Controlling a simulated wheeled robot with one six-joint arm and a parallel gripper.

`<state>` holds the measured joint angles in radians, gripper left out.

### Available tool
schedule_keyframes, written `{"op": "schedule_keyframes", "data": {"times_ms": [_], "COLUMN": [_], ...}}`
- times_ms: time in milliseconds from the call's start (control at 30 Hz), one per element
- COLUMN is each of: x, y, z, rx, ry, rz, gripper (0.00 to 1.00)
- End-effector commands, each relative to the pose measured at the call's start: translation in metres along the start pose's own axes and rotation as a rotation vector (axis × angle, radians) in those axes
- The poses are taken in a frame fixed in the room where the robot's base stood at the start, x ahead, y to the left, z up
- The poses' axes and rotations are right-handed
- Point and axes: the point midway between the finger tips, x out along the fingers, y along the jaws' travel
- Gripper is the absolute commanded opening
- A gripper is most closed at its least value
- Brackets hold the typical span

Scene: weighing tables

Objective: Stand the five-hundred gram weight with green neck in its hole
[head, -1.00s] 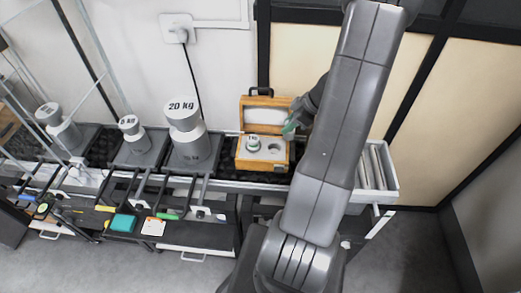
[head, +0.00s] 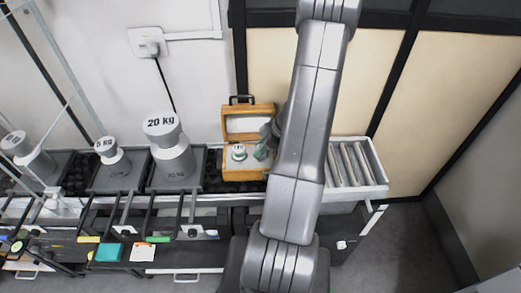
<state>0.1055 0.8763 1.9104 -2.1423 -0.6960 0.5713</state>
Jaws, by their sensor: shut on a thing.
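The wooden weight box (head: 246,174) stands open on the bench with its lid raised at the back. A silver weight (head: 239,153) with a greenish neck stands in the left hole of its pale insert. My gripper (head: 262,152) is over the right part of the box, low and close to the insert. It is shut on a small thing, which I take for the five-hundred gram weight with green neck. The arm and fingers hide most of it, and the green there is too small to tell apart from the fingertips. Whether it touches its hole cannot be seen.
A large 20 kg weight (head: 172,155) stands left of the box, with a smaller 5 kg weight (head: 113,157) beyond it. A white tray of grey bars (head: 356,163) is at the right. The raised lid (head: 248,121) and the wall are close behind.

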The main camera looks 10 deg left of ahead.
Motion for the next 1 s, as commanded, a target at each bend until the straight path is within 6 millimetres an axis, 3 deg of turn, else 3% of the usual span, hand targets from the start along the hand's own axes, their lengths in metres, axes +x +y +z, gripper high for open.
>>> {"op": "schedule_keyframes", "data": {"times_ms": [400, 433, 500, 533, 867, 1000], "x": [0.008, 0.008, 0.007, 0.007, 0.005, -0.015], "y": [0.000, 0.000, 0.000, 0.000, 0.000, 0.001], "z": [0.005, 0.005, 0.005, 0.005, 0.004, 0.003], "rx": [0.000, 0.000, -0.001, -0.001, -0.002, -0.001], "ry": [0.000, -0.001, -0.001, -0.001, -0.001, -0.001], "rz": [0.001, 0.001, 0.001, 0.001, 0.001, 0.005], "gripper": [0.00, 0.36, 0.50, 0.52, 0.52, 0.52]}}
